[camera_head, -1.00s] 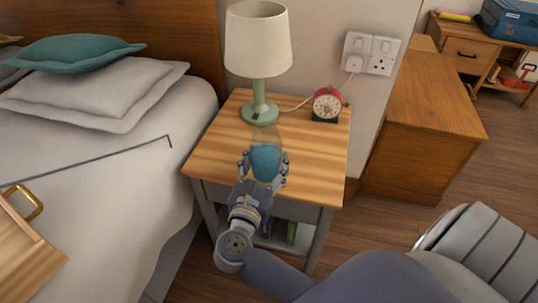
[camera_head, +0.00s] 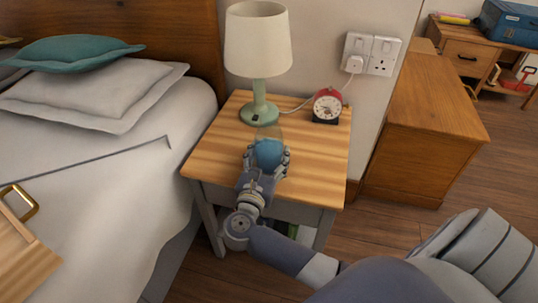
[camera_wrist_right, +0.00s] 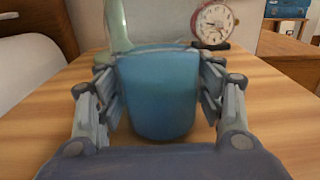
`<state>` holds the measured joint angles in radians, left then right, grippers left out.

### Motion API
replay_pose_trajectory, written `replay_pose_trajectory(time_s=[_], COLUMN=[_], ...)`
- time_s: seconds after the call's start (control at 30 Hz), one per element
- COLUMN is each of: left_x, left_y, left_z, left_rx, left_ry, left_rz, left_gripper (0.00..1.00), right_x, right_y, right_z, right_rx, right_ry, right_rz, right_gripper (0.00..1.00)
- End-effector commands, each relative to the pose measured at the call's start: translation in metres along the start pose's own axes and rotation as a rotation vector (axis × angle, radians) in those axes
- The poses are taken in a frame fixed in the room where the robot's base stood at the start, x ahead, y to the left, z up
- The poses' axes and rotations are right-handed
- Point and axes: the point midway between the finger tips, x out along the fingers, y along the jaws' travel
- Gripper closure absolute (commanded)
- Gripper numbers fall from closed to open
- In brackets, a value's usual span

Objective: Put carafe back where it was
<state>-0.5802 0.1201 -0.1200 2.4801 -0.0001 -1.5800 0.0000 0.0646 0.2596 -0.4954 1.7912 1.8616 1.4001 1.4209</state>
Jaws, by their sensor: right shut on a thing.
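The carafe (camera_head: 269,153) is blue in its lower part with a clear upper part, and it is over the wooden bedside table (camera_head: 215,150), in front of the lamp. My right gripper (camera_head: 267,163) is shut on it, one finger on each side. In the right wrist view the carafe (camera_wrist_right: 158,95) stands upright between the fingers of my right gripper (camera_wrist_right: 160,100), low over the table top. I cannot tell whether its base touches the wood. My left gripper is not in view.
A green lamp (camera_head: 259,108) with a cream shade stands behind the carafe, and a red alarm clock (camera_head: 327,105) stands at the back right. The table's front left and right areas are clear. A bed (camera_head: 95,190) is at left.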

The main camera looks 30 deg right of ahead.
Motion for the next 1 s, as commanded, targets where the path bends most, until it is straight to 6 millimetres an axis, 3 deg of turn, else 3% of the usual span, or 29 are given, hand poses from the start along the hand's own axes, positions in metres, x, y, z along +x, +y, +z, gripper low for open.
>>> replay_pose_trajectory(time_s=[0.27, 0.3, 0.37, 0.87, 1.0], left_x=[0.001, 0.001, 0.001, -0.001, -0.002], left_y=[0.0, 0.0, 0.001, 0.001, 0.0], left_z=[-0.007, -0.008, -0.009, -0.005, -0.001], left_rx=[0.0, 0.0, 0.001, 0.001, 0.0], left_ry=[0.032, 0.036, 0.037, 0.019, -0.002], left_rz=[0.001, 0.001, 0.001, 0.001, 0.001], left_gripper=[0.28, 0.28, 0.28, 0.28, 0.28], right_x=[0.0, 0.0, 0.0, 0.0, -0.025], right_y=[0.0, 0.0, 0.0, 0.0, 0.001], right_z=[0.0, -0.002, -0.002, 0.001, -0.001], right_rx=[0.002, -0.001, -0.001, -0.001, 0.001], right_ry=[-0.004, 0.0, 0.0, 0.0, 0.006], right_rz=[0.0, 0.0, 0.0, 0.0, 0.002], right_gripper=[0.88, 0.33, 0.2, 0.18, 0.18])
